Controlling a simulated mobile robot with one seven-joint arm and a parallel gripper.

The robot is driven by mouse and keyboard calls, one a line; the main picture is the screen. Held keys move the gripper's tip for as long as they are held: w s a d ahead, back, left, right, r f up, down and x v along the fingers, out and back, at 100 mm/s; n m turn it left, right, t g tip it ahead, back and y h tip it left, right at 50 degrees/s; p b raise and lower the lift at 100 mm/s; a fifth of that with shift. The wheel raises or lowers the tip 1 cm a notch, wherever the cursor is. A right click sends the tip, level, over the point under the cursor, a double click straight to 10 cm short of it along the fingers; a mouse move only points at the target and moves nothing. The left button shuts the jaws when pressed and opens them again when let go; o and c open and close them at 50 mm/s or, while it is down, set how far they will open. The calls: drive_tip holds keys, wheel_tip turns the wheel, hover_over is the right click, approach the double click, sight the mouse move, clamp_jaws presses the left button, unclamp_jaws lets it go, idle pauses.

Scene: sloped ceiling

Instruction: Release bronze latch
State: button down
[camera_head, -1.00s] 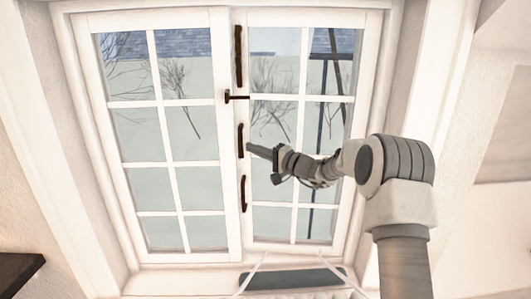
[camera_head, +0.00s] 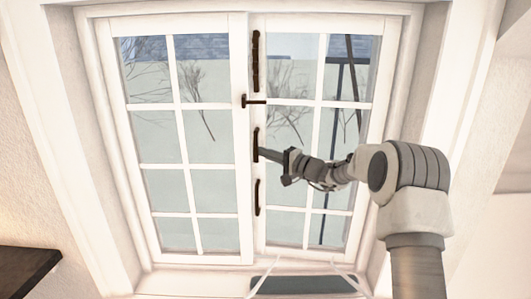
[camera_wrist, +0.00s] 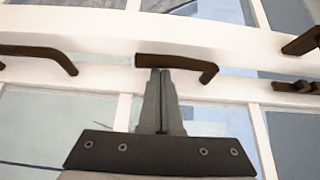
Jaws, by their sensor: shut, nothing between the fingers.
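A white two-sash window carries dark bronze hardware along its middle joint. A T-shaped latch piece (camera_head: 253,101) sticks out in the upper part. A long bar (camera_head: 256,60) is above it, a middle bar handle (camera_head: 255,139) below it, and a lower bar handle (camera_head: 257,197) beneath that. My gripper (camera_head: 262,153) is shut, its tips at the middle handle. In the wrist view the shut fingertips (camera_wrist: 160,73) meet the underside of the middle handle (camera_wrist: 182,61) in the picture; I cannot tell if they touch. The lower handle (camera_wrist: 40,53) shows at left.
The window's white frame (camera_head: 248,180) and glazing bars surround the hardware closely. A dark shelf (camera_head: 25,268) juts in at lower left. A dark grey panel (camera_head: 300,285) lies below the window. In the wrist view more dark hardware (camera_wrist: 297,87) is at the right edge.

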sight(255, 152)
drive_tip(key=shift+s+m, duration=0.25)
drive_tip(key=shift+m, duration=0.15)
drive_tip(key=m+p, duration=0.1)
drive_tip(key=s+r+m+g+h+p, duration=0.1)
drive_tip(key=p, duration=0.1)
drive_tip(key=s+m+g+p, duration=0.1)
drive_tip(key=p, duration=0.1)
drive_tip(key=shift+s+a+r+h, duration=0.2)
drive_tip(key=shift+s+r+h, duration=0.05)
drive_tip(key=shift+h, duration=0.15)
drive_tip(key=shift+s+a+r+m+g+h+p, duration=0.2)
drive_tip(key=shift+s+r+m+g+p, duration=0.9)
drive_tip(key=shift+p, duration=1.75)
drive_tip(key=shift+s+a+r+m+g+h+p, duration=0.15)
drive_tip(key=shift+s+r+m+g+p, duration=0.95)
drive_tip(key=shift+p, duration=1.7)
drive_tip(key=shift+w+d+f+m, duration=0.1)
drive_tip(key=shift+w+f+m, duration=0.2)
drive_tip(key=shift+w+f, duration=0.15)
